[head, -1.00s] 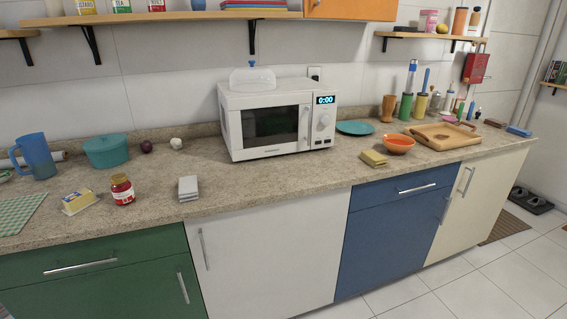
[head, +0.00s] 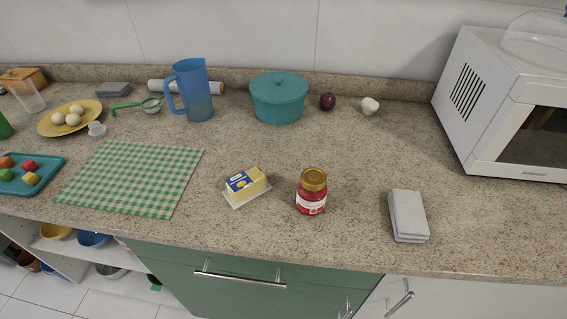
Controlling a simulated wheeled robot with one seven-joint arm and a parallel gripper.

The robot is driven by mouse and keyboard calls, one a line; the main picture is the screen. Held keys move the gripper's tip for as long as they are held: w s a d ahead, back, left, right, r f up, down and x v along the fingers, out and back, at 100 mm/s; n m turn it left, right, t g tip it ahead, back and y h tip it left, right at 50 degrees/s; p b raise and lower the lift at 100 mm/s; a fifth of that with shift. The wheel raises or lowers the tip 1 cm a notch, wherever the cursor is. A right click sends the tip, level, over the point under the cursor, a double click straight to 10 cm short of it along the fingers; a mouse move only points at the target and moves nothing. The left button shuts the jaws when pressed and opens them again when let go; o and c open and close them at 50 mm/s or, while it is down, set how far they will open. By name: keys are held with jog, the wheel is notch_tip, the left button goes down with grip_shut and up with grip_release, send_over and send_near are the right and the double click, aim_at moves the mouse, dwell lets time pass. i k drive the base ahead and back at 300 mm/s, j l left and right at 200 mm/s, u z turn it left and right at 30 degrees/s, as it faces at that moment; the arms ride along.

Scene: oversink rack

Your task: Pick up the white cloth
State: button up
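The white cloth (head: 407,215) looks like a folded, pale grey-white stack. It lies flat on the speckled stone counter (head: 330,240) near the front edge, right of the red jar and left of the microwave. Nothing covers it. My gripper does not show in the head view.
Left of the cloth stand a red jar (head: 311,191) with a gold lid and a butter dish (head: 245,186). A white microwave (head: 505,100) stands behind right. A teal pot (head: 278,97), blue pitcher (head: 191,90) and green checkered mat (head: 134,179) lie farther left. Counter around the cloth is clear.

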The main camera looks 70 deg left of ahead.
aim_at(408, 214)
jog(key=l+u, duration=0.25)
jog(key=u, duration=0.15)
jog(key=k+l+u, duration=0.1)
jog(key=u, duration=0.3)
jog(key=k+l+u, duration=0.1)
jog(key=l+u, duration=0.3)
jog(key=i+z, duration=0.2)
jog(key=z, duration=0.25)
jog(key=i+j+z, duration=0.15)
jog(key=z, duration=0.25)
